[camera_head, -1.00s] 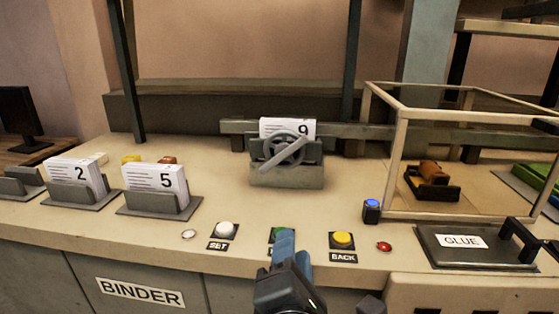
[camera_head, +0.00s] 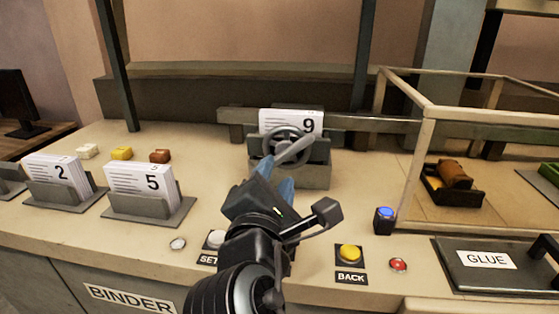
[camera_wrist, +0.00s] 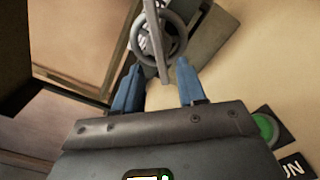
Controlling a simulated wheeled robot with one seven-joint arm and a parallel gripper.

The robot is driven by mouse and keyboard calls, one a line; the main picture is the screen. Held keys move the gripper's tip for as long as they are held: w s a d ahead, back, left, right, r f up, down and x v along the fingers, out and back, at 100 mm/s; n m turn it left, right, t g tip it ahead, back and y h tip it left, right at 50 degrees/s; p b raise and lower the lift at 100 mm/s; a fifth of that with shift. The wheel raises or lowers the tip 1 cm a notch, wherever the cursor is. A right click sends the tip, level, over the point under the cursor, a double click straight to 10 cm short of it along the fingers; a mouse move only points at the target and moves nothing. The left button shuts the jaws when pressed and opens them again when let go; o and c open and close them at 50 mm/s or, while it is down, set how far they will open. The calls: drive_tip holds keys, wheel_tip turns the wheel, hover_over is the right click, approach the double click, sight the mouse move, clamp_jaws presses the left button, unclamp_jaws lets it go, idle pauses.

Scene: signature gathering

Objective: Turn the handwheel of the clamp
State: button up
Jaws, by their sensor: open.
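The clamp (camera_head: 312,176) is a grey block at the back of the counter, holding a stack of white cards marked 9 (camera_head: 308,123). Its grey handwheel (camera_head: 270,147) faces me, with a long straight bar across it, slanting up to the right. My gripper (camera_head: 275,186) is in front of and just below the handwheel, its blue fingers pointing at it. In the wrist view the fingers (camera_wrist: 157,85) are open and apart. The handwheel (camera_wrist: 180,38) lies beyond the fingertips there, and the bar's end (camera_wrist: 163,75) reaches down towards the space between them. I cannot tell whether they touch.
Card holders marked 2 (camera_head: 62,195) and 5 (camera_head: 150,205) stand on the left. A framed enclosure (camera_head: 424,150) stands right of the clamp.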

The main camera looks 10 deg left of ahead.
sight(280, 161)
drive_tip(key=shift+w+d, duration=0.1)
drive_tip(key=shift+w, duration=2.15)
clamp_jaws()
